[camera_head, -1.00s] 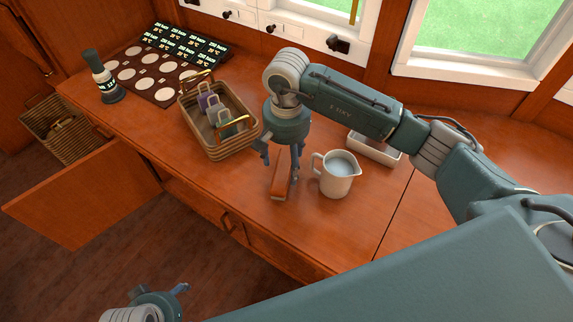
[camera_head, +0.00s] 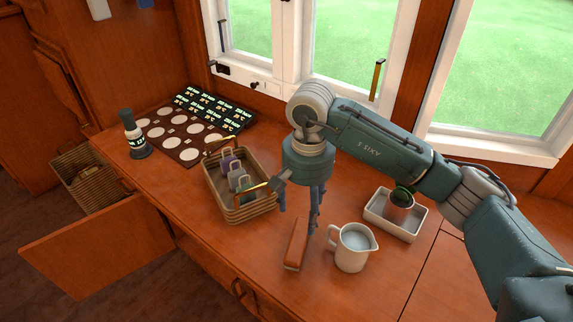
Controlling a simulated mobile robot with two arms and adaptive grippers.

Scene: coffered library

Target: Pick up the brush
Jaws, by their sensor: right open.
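The brush (camera_head: 296,246) looks like a long orange-brown block with a paler lower edge. My left gripper is out of view.
A wicker basket (camera_head: 222,201) with small bags stands left of the gripper. A white jug (camera_head: 351,250) stands close right of the brush. A white tray (camera_head: 414,224) holds a small pot. A dark bottle (camera_head: 134,138) stands far left.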

